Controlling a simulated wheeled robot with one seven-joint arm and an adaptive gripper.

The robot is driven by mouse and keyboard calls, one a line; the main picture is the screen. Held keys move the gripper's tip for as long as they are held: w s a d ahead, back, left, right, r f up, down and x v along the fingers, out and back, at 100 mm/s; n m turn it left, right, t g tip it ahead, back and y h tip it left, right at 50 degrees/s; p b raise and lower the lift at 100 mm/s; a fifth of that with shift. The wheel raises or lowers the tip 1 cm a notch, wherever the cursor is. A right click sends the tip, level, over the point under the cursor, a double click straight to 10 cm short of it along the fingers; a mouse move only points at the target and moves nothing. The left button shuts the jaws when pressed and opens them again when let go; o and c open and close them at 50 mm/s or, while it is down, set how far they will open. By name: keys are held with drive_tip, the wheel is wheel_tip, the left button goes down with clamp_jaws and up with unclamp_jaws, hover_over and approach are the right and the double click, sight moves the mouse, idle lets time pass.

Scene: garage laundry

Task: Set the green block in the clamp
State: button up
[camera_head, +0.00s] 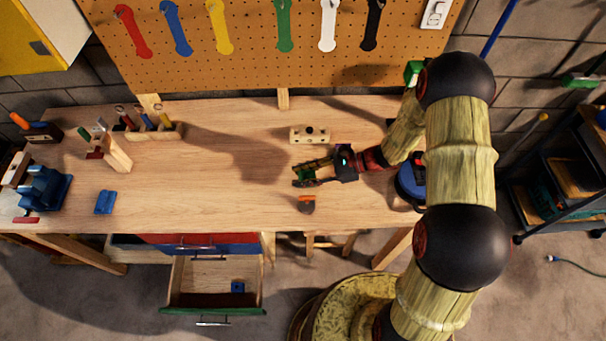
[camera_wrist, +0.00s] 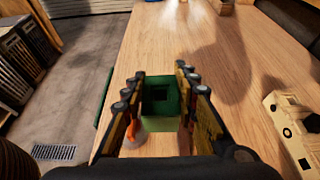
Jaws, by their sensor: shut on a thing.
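The green block (camera_wrist: 160,120) has a dark square hollow and sits between the fingers of my gripper (camera_wrist: 157,100). My gripper is shut on it. In the head view my gripper (camera_head: 303,174) is over the middle of the workbench, pointing left, and its fingers partly hide the block. The clamp (camera_head: 44,187), a blue vise, stands at the far left end of the bench, well apart from my gripper.
A pale block with holes (camera_head: 310,135) lies behind my gripper, and an orange-handled tool (camera_head: 307,203) lies in front. An open drawer (camera_head: 213,285) juts out below. The bench's left-middle is clear.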

drive_tip(key=shift+f+b, duration=2.15)
drive_tip(key=shift+f, duration=1.15)
drive_tip(key=shift+s+f, duration=0.1)
drive_tip(key=shift+f, duration=0.2)
drive_tip(key=shift+f, duration=0.1)
drive_tip(key=o, duration=0.7)
drive_tip(key=shift+s, duration=0.1)
drive_tip(key=o, duration=0.5)
drive_tip(key=shift+s+f, duration=0.1)
drive_tip(key=shift+f, duration=0.1)
drive_tip(key=v, duration=1.2)
drive_tip(key=shift+w+r, duration=0.35)
drive_tip(key=shift+r, duration=0.1)
